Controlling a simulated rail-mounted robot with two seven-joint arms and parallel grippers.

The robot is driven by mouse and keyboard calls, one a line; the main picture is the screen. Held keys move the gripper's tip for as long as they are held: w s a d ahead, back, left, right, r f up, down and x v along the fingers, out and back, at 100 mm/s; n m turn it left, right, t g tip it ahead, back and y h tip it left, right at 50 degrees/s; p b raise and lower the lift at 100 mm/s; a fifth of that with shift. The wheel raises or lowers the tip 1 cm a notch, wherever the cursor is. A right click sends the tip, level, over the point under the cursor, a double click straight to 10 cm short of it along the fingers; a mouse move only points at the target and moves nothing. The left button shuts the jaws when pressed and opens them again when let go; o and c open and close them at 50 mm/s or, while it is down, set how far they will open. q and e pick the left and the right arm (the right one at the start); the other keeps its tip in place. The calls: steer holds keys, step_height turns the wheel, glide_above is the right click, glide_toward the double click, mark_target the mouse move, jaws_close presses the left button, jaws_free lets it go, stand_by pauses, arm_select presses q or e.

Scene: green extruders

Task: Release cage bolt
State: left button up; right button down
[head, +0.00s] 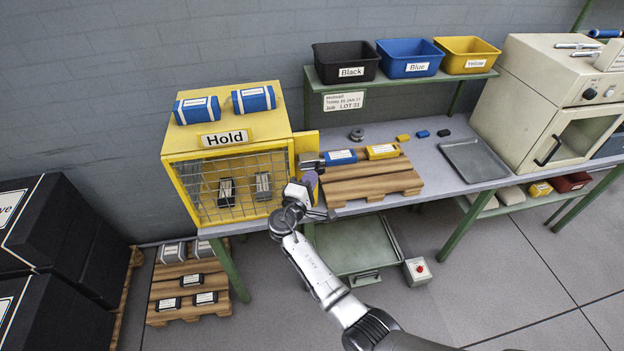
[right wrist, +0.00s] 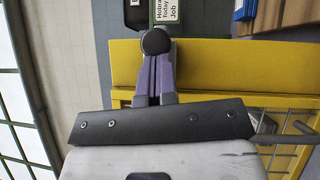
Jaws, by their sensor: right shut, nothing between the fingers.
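The yellow cage (head: 247,138), labelled "Hold", stands at the left end of the bench with its mesh door (head: 238,184) closed across the front. Two dark packages show behind the mesh. My right gripper (head: 311,178) is at the cage's right front edge, its purple fingers shut and empty. In the right wrist view, the fingers (right wrist: 154,78) point at a round dark knob (right wrist: 155,41), in front of the yellow cage side (right wrist: 215,65). I cannot tell whether they touch the knob. The rest of the bolt is not clearly visible. My left gripper is out of view.
Right of the cage, a wooden pallet (head: 372,184) holds a blue and a yellow package. A grey tray (head: 474,160) and an oven-like machine (head: 548,110) stand further right. Two blue packages lie on the cage. A floor pallet (head: 187,316) stands below left.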

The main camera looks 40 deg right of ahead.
steer(key=shift+d, duration=0.1)
steer(key=shift+w+a+f+b, duration=0.15)
steer(key=shift+a+b, duration=0.25)
steer(key=shift+b, duration=0.05)
steer(key=w+a+b+v, duration=0.1)
steer(key=w+b+v, duration=0.1)
steer(key=v, duration=1)
steer(key=shift+a, duration=0.2)
steer(key=shift+s+f, duration=0.1)
